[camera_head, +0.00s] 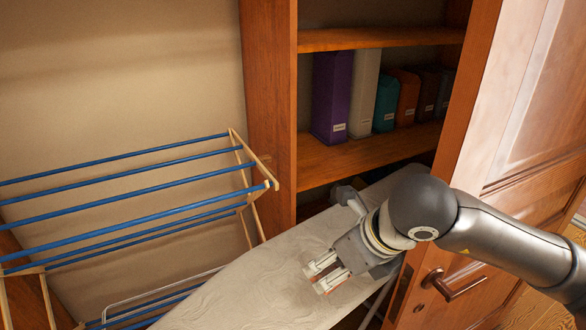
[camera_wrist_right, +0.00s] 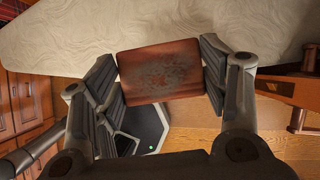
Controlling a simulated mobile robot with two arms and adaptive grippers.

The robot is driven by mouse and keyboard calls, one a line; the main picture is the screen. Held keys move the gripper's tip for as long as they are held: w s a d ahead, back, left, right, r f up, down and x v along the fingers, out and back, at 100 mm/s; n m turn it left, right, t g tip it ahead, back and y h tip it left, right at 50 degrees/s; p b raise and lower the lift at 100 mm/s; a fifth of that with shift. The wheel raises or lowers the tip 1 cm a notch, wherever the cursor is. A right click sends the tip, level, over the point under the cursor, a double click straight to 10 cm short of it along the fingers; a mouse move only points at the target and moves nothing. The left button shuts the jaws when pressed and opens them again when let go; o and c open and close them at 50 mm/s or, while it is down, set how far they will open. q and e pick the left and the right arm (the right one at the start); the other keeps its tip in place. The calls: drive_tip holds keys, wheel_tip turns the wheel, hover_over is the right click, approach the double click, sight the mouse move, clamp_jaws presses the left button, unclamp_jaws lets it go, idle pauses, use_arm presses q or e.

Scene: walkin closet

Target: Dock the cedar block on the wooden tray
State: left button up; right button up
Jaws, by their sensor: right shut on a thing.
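My right gripper (camera_head: 322,273) is low over the pale ironing board in the head view, its fingers pointing down and left. In the right wrist view, it is shut on the cedar block (camera_wrist_right: 160,72), a reddish-brown rectangular block with a dark speckled patch on its face. A finger presses on each side of the block. In the head view the block is mostly hidden by the fingers. I cannot tell whether the block touches the board. I see no wooden tray in either view. My left gripper is not in view.
The ironing board (camera_head: 240,297) has a bare pale cover. A drying rack with blue rods (camera_head: 120,190) stands at left. Behind is a wooden shelf unit (camera_head: 270,100) with several binders (camera_head: 333,97). A wooden door with a handle (camera_head: 455,284) is close beside my right arm.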

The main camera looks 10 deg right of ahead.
sight(342, 283)
drive_tip(key=shift+s+d+f+n+g+y, duration=0.15)
drive_tip(key=shift+f+n+y, duration=0.1)
drive_tip(key=shift+f+n, duration=0.15)
drive_tip(key=shift+s+d+f+n+g+y, duration=0.15)
drive_tip(key=shift+f+n+y, duration=0.1)
drive_tip(key=shift+n, duration=0.25)
drive_tip(key=n, duration=0.1)
drive_tip(key=f+n+g+y, duration=0.1)
drive_tip(key=n, duration=0.1)
drive_tip(key=s+f+n, duration=0.1)
drive_tip(key=shift+d+f+n+g, duration=0.25)
drive_tip(key=shift+n+g, duration=0.05)
drive_tip(key=shift+g, duration=0.1)
drive_tip(key=s+d+f+n+g+h, duration=0.2)
drive_tip(key=s+n+g, duration=0.1)
drive_tip(key=n, duration=0.8)
drive_tip(key=s+d+f+n+g+h, duration=0.3)
drive_tip(key=n+g, duration=0.2)
drive_tip(key=n, duration=0.7)
drive_tip(key=shift+f+g, duration=0.3)
drive_tip(key=shift+g, duration=0.1)
drive_tip(key=shift+s+n, duration=0.1)
drive_tip(key=shift+n, duration=0.2)
drive_tip(key=shift+r, duration=0.1)
